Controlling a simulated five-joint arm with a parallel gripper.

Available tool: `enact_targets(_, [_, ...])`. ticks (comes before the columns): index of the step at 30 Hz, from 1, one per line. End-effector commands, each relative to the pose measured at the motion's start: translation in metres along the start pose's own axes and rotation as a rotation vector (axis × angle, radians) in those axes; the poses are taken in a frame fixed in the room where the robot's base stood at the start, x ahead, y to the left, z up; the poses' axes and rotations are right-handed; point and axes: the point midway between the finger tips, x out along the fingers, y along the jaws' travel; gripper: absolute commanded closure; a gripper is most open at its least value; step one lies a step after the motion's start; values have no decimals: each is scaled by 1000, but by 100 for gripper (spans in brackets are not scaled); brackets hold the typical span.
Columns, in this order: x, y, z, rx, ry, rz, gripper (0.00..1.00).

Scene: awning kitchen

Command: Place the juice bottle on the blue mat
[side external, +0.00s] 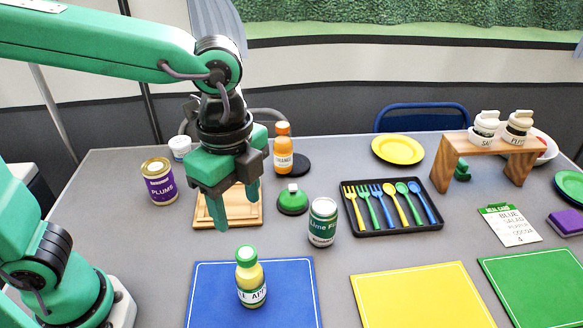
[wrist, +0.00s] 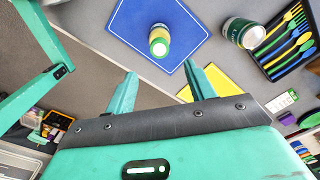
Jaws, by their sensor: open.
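In the wrist view the bottle (wrist: 159,40) shows from above on the blue mat (wrist: 133,25), beyond my fingertips. A second bottle, orange with an orange cap (side external: 283,148), stands at the back by a round black coaster (side external: 301,166). My gripper (side external: 235,207) is open and empty, above and behind the bottle on the mat, apart from it. It also shows open in the wrist view (wrist: 160,72).
A black cutlery tray (side external: 437,223) lies right. Yellow (side external: 420,297) and green (side external: 538,285) mats are bare. A wooden stand (side external: 480,148) holds shakers.

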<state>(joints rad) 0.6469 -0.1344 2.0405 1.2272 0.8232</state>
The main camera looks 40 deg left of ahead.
Motion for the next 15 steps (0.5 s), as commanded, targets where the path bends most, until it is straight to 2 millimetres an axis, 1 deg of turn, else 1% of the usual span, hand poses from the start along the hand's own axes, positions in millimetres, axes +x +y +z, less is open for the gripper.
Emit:
enact_targets(5, [-5,-6,22,-141,32,-35,46])
enact_targets(8, [-8,-9,44,-284,65,-70,46])
enact_targets(15, [-12,-11,108,-737,177,-180,46])
